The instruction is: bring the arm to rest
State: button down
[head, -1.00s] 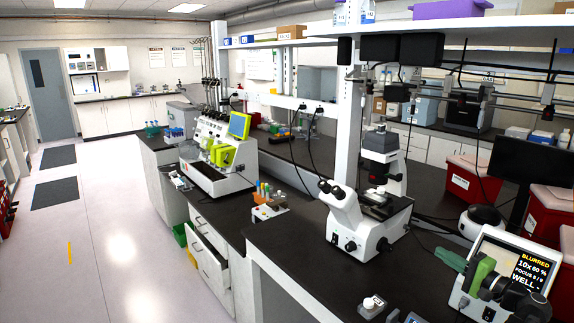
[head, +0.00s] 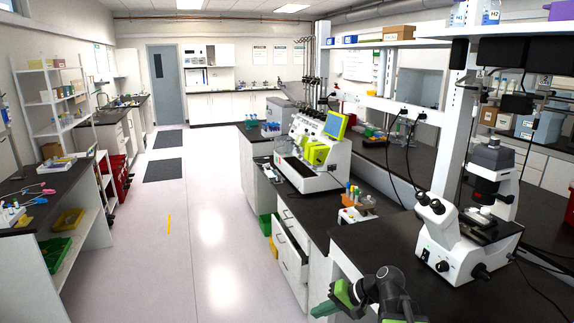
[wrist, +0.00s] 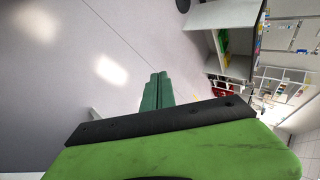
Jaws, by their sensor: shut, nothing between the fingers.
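My gripper (head: 322,309) shows at the bottom of the head view, with its green fingers pointing left past the front edge of the near bench. In the wrist view the two green fingers (wrist: 157,92) lie together, shut with nothing between them, over the pale floor. My dark arm links show just right of the gripper in the head view. The gripper touches nothing that I can see.
The dark bench (head: 390,238) carries a white microscope (head: 455,240) and a white-and-green processor (head: 318,150). An open drawer (head: 290,250) juts out below it. A shelf bench (head: 50,215) stands at the left.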

jog(key=s+a+f+n+g+h, duration=0.2)
jog(key=s+a+f+h, duration=0.1)
jog(key=s+f+h, duration=0.15)
jog(key=s+d+f+h, duration=0.1)
jog(key=d+h, duration=0.1)
jog(key=d, duration=0.2)
jog(key=s+d+f+g+h, duration=0.1)
jog(key=d+f+h, duration=0.1)
jog(key=d, duration=0.3)
jog(key=shift+s+d+n, duration=0.2)
jog(key=shift+s+n, duration=0.1)
